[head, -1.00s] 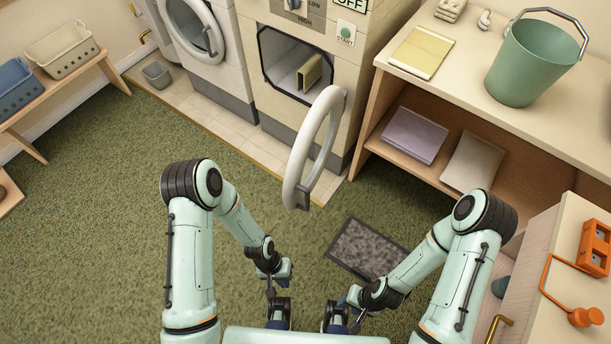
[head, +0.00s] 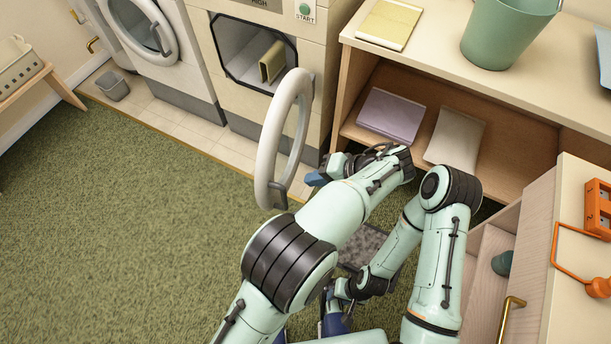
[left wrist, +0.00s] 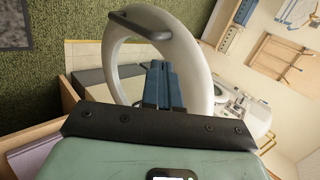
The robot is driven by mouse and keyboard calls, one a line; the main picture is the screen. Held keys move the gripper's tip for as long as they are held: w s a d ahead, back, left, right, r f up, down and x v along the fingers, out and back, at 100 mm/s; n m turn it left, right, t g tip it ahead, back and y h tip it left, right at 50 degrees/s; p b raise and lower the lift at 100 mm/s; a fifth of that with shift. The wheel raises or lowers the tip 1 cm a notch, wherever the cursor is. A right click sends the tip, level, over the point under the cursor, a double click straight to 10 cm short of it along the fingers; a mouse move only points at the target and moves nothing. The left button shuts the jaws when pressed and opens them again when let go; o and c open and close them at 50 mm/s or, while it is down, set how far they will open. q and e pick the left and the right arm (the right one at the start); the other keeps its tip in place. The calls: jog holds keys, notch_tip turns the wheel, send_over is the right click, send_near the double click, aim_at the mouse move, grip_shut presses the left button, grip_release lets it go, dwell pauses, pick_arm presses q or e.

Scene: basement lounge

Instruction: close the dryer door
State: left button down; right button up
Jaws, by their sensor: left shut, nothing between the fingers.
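The dryer (head: 228,108) stands at the back, its dark-framed opening uncovered. Its round white door (head: 270,140) is swung wide open toward me, with a dark handle (head: 277,195) low on its free edge. My left gripper (head: 312,179) is shut and empty, just right of the door ring. In the left wrist view the closed blue fingers (left wrist: 162,84) point at the door ring (left wrist: 198,62), with the handle (left wrist: 140,25) above them. I cannot tell whether they touch it. My right gripper (head: 335,322) is low in front of me, partly hidden by my left arm.
A yellowish item (head: 272,62) lies inside the dryer. Right of the door is a wooden shelf unit (head: 345,100) with folded cloths and a green bucket (head: 505,30). A grey mat (head: 362,246) lies below. Green carpet is clear at the left.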

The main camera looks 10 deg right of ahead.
aim_at(269, 180)
pick_arm(q)
jog(key=b+x, duration=0.1)
jog(key=x, duration=0.6)
jog(key=shift+a+f, duration=0.2)
jog(key=shift+f, duration=0.05)
jog(key=a, duration=0.1)
jog(key=w+a, duration=0.1)
jog(key=a, duration=0.1)
jog(key=shift+w+f, duration=0.1)
jog(key=shift+w, duration=0.2)
jog(key=shift+w+a, duration=0.2)
jog(key=shift+a, duration=0.2)
jog(key=shift+a, duration=0.1)
